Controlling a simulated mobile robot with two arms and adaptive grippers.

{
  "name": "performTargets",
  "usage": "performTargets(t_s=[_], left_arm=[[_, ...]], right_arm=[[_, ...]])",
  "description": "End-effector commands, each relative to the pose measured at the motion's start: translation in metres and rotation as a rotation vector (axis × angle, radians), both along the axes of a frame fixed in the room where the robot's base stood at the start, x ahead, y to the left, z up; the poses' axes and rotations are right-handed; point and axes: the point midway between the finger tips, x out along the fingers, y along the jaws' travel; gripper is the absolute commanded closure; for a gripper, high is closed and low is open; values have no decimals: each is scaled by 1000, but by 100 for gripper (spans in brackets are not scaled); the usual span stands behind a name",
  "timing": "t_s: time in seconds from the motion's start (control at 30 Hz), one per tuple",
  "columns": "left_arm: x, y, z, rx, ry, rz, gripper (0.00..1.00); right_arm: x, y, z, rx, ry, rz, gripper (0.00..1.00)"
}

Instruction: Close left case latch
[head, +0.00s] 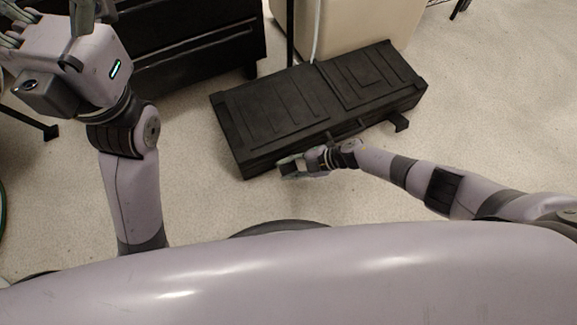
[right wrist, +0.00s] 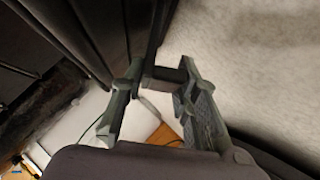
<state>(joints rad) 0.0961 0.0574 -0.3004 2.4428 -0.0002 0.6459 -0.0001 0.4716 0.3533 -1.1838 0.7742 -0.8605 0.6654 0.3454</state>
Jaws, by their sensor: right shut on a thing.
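The long black case (head: 310,105) lies shut on the floor, its front side facing me. My right gripper (head: 290,165) is at the left part of that front side. In the right wrist view my right gripper (right wrist: 160,75) is shut on a small dark piece that looks like the left latch (right wrist: 161,74), beside the dark case wall. The fingers mostly hide this latch in the head view. The right latch (head: 402,122) sticks out from the case front. My left gripper (head: 48,15) is raised at the upper left, away from the case, its fingers apart and partly cut off.
A black drawer cabinet (head: 190,45) stands behind the case at the left. A beige bin or cabinet (head: 350,25) stands close behind the case, with a thin dark post beside it. The pale floor (head: 480,120) is clear to the right.

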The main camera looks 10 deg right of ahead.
Motion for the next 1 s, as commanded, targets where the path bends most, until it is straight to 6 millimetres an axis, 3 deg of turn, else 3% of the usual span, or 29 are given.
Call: performTargets(t_s=[0.03,0.23,0.67,0.87,1.0], left_arm=[[0,0,0,0,0,0,21],[0,0,0,0,0,0,21],[1,0,0,1,2,1,21],[1,0,0,1,2,1,21],[1,0,0,0,1,0,21]], right_arm=[[-9,-4,-6,-7,15,9,70],[-6,-2,-4,-5,9,6,56],[-2,-1,-1,-1,2,2,56],[-4,-16,8,-4,0,2,56],[-9,-36,22,-5,1,2,56]])
